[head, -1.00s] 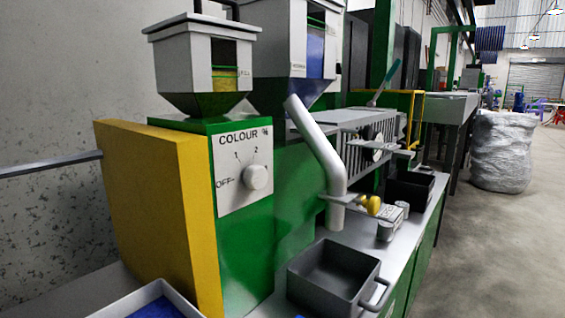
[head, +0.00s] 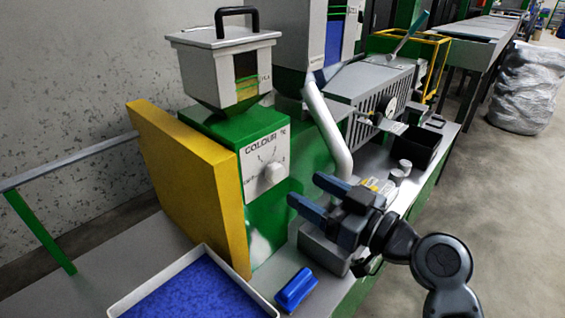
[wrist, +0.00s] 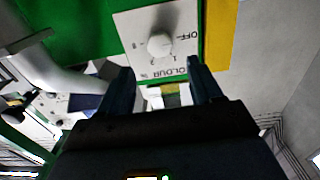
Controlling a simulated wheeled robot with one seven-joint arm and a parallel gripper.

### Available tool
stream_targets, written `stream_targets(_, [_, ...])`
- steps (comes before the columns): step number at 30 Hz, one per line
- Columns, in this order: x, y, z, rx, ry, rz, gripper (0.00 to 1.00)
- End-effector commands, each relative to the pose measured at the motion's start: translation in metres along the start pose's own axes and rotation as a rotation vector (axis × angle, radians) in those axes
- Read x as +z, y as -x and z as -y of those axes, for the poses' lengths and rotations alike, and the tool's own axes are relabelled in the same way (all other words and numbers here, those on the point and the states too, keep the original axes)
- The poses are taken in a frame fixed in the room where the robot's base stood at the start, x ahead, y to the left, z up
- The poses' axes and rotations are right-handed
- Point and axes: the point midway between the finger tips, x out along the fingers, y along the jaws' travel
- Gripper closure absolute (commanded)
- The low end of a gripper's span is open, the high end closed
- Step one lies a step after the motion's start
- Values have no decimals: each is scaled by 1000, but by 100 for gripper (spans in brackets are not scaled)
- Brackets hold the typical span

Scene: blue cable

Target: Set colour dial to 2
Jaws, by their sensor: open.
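The colour dial (head: 274,172) is a round white knob on a pale panel (head: 255,160) marked COLOUR %, on the front of a green machine housing. In the head view its pointer is too small to read. In the wrist view the dial (wrist: 160,45) appears upside down, with OFF and number marks around it. My gripper (head: 312,192) is open and empty, to the right of and below the dial in the head view, apart from it. In the wrist view my gripper's two fingers (wrist: 157,80) reach toward the panel, with the dial beyond the tips.
A yellow panel (head: 190,185) stands left of the dial. A bent grey pipe (head: 328,125) and a grey bin (head: 322,250) are close to my arm. A white tray of blue pellets (head: 133,302) and a blue scoop-like object (head: 296,290) lie in front.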

Motion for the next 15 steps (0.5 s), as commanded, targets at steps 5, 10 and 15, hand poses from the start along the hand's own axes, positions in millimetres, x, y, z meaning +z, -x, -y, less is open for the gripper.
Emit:
stream_targets(5, [-1, -21, 1, -4, 0, -1, 35])
stream_targets(10, [-1, -48, 1, -3, 0, 0, 35])
stream_targets(15, [0, -68, 0, -1, 0, -1, 35])
